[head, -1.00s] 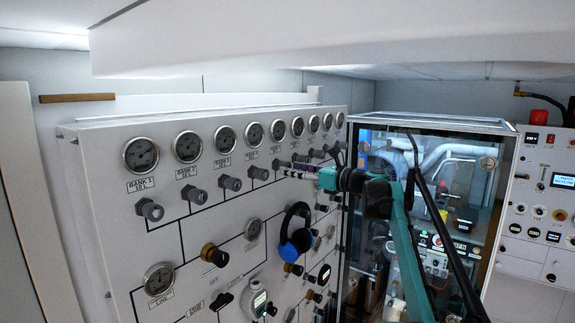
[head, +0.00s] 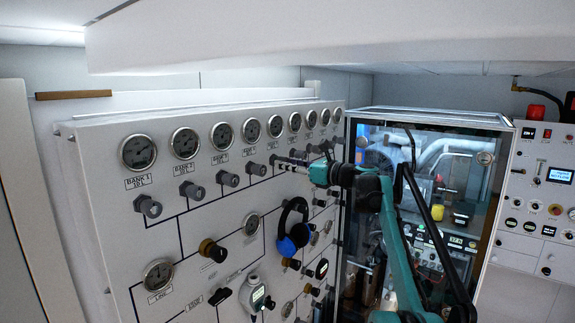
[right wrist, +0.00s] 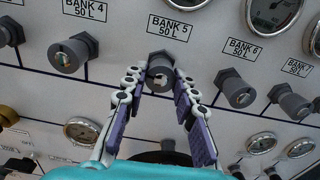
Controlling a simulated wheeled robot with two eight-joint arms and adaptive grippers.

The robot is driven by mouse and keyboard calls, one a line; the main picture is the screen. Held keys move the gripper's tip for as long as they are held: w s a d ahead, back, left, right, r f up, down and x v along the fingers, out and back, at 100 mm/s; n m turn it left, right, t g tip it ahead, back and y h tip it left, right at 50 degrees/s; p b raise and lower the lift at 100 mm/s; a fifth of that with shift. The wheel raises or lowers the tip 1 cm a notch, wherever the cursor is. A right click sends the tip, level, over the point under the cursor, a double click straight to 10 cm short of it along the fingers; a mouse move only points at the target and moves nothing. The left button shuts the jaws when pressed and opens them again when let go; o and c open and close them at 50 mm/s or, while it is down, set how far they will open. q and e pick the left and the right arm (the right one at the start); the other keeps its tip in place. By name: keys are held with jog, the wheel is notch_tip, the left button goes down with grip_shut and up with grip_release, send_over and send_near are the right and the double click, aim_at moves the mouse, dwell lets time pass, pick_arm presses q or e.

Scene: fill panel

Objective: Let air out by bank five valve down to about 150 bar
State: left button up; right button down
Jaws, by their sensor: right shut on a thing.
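The bank five valve is a dark grey hexagonal knob (right wrist: 160,68) under the "BANK 5 50 L" label (right wrist: 172,28) in the right wrist view. My right gripper (right wrist: 159,82) is shut on this knob, one finger on each side. In the head view my right gripper (head: 290,161) reaches the panel from the right and largely covers the knob. The fifth gauge of the top row (head: 275,126) sits above it; its needle is too small to read. The gauge is outside the right wrist view. My left gripper is not in view.
Neighbouring bank four (right wrist: 73,52) and bank six (right wrist: 233,87) knobs stand close on either side. Blue and black headphones (head: 293,230) hang on the panel below my right arm. A glass-fronted cabinet (head: 425,113) stands right of the panel, behind my arm.

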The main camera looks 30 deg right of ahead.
jog(key=shift+d+r+n+p, duration=0.1)
jog(key=shift+n+p, duration=1.05)
jog(key=shift+n, duration=3.05)
jog(key=c, duration=1.2)
grip_release()
jog(key=v, duration=1.2)
